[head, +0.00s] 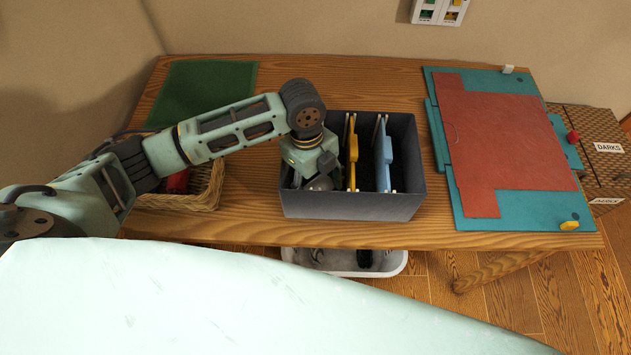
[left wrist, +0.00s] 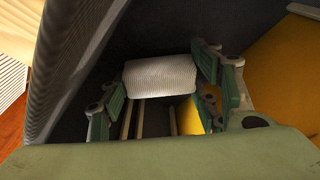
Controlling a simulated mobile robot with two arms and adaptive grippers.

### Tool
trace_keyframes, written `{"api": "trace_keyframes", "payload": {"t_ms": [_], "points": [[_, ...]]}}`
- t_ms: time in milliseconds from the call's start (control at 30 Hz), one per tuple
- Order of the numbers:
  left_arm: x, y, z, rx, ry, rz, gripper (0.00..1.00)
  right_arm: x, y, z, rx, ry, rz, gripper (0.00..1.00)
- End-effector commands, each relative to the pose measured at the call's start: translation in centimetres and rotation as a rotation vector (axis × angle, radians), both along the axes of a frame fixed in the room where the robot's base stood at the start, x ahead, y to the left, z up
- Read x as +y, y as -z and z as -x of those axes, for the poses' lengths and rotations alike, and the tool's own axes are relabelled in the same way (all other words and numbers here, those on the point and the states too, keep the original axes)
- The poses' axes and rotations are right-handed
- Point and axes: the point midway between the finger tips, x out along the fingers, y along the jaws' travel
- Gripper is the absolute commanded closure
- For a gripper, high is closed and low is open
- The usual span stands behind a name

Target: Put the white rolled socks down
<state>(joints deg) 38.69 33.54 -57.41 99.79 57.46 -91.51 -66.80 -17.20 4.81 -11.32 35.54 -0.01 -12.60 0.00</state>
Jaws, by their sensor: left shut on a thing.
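The white rolled socks (left wrist: 160,76) show in the left wrist view as a ribbed white roll between the fingers of my left gripper (left wrist: 158,88), which is shut on them. In the head view my left gripper (head: 318,183) points down inside the left compartment of the dark grey box (head: 352,205). There the socks are mostly hidden by the gripper. I cannot tell whether the socks touch the box floor. My right gripper is not in view.
A yellow divider (head: 352,155) and a blue divider (head: 384,157) stand in the box, right of my gripper. A wicker basket (head: 208,190) is at left, a green mat (head: 205,88) behind it. A teal board with a red sheet (head: 510,145) lies at right.

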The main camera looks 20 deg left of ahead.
Motion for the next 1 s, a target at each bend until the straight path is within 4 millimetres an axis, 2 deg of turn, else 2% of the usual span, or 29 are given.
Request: {"api": "trace_keyframes", "payload": {"t_ms": [67,100,300,567,700,867,1000], "points": [[0.0,0.3,0.0,0.001,-0.001,-0.001,0.59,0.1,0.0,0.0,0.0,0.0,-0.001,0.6],[0.0,0.2,0.0,0.0,0.0,0.0,0.39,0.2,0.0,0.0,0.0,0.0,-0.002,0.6],[0.0,0.2,0.0,0.001,0.0,0.0,0.23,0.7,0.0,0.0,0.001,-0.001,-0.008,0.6],[0.0,0.2,0.0,0.001,0.0,0.0,0.23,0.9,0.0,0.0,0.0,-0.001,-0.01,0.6],[0.1,-0.5,-0.1,-0.001,0.0,0.0,0.23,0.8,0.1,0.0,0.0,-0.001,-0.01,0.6],[0.4,-3.0,-0.4,-0.005,0.0,0.001,0.23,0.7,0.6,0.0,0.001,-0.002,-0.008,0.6],[0.8,-6.1,-0.6,-0.006,0.0,0.0,0.23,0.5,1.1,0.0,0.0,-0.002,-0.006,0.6]]}}
